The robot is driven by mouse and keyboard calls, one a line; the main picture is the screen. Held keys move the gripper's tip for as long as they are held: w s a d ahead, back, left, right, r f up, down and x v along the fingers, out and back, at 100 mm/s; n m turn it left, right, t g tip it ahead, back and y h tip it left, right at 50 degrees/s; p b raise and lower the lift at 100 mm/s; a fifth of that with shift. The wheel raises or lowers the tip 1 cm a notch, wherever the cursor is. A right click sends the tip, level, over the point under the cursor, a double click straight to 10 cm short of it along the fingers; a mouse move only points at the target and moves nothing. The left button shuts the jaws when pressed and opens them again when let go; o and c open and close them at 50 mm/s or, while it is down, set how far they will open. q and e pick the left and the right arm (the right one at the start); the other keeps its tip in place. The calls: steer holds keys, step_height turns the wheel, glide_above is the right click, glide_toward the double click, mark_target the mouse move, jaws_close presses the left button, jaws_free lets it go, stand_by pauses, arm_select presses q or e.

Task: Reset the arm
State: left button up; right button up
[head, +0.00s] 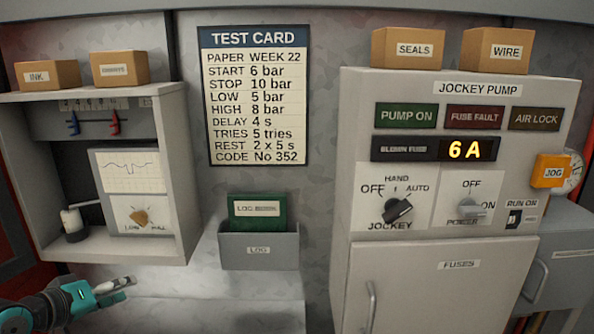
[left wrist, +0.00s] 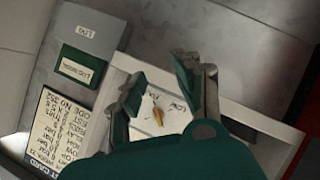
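My left gripper (head: 122,289) comes in at the lower left of the head view, below the open shelf cabinet (head: 180,150) and clear of it. In the left wrist view, my left gripper (left wrist: 158,68) has its two fingers spread apart with nothing held between them. An orange-tan knob (left wrist: 157,117) on a white panel shows beyond the gap between the fingers, apart from them. The same knob (head: 141,217) is in the cabinet in the head view. My right gripper is in neither view.
A grey log holder (head: 258,251) with a green log book (head: 258,211) is on the middle wall, under the test card (head: 254,95). The jockey pump cabinet (head: 440,285) stands at right, with an orange JOG box (head: 552,171) at its side. Wall space by the log holder is clear.

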arm_select(q)
steer(key=s+d+f+m+g, duration=0.1)
steer(key=s+d+f, duration=0.2)
steer(key=f, duration=0.3)
steer(key=s+d+f+m+g+y, duration=0.1)
steer(key=s+d+f+m+g, duration=0.1)
steer(key=s+d+f, duration=0.2)
steer(key=s+d+f+m+g, duration=0.1)
steer(key=s+d+f+g, duration=0.1)
steer(key=s+d+f, duration=0.2)
steer(key=shift+s+f, duration=0.3)
steer(key=shift+f, duration=0.5)
steer(key=shift+s+f, duration=0.35)
steer(key=shift+f, duration=0.4)
steer(key=shift+s+f, duration=0.3)
steer(key=shift+f, duration=0.5)
steer(key=s+d+f+m+g+y, duration=0.1)
steer(key=s+d+f+m+g, duration=0.15)
steer(key=s, duration=0.55)
steer(key=s+d+f+m+g+y, duration=0.1)
steer(key=s+d+f, duration=0.25)
steer(key=s, duration=0.45)
step_height(320, 180, down, 26)
steer(key=s+r+g, duration=0.1)
steer(key=s+g, duration=0.1)
steer(key=s+a+f, duration=0.2)
steer(key=s+f, duration=1.4)
steer(key=shift+s+a+f+g, duration=0.15)
steer(key=shift+s+f+g, duration=0.15)
steer(key=shift+g, duration=0.15)
